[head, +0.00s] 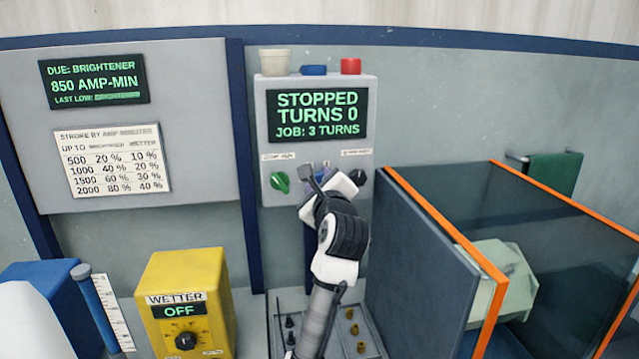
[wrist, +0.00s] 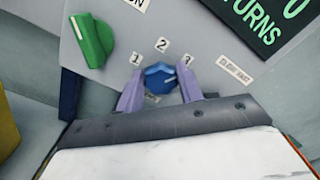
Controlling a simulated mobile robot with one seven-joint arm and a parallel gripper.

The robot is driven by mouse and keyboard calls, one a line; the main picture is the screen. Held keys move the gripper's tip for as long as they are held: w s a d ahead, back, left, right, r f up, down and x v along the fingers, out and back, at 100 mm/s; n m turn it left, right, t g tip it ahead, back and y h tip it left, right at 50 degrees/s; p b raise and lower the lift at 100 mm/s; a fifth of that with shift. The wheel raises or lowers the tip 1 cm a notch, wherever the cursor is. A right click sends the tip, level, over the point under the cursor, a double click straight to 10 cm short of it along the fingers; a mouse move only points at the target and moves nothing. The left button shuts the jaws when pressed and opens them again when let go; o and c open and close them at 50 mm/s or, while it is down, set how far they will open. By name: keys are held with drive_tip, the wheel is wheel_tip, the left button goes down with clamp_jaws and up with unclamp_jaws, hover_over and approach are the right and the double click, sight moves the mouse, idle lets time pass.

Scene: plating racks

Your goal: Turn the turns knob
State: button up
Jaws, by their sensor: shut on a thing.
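The turns knob (wrist: 160,76) is the small blue knob on the grey control box, with labels 1, 2 and 3 around it in the wrist view. Its white mark appears to point toward the 3 side. My gripper (wrist: 160,92) is shut on the knob, one purple finger on each side. In the head view my gripper (head: 321,177) is at the lower front of the box and mostly hides the knob. The display (head: 318,115) reads STOPPED, TURNS 0, JOB: 3 TURNS.
A green knob (head: 280,182) is just left of my gripper, and a black knob (head: 356,179) just right. An orange-edged dark panel (head: 430,230) stands close on the right. A yellow WETTER box (head: 190,275) reading OFF is at lower left.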

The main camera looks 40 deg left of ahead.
drive_tip(key=o, duration=1)
drive_tip(key=b+v, duration=0.4)
drive_tip(key=v, duration=1)
drive_tip(key=shift+b, duration=0.35)
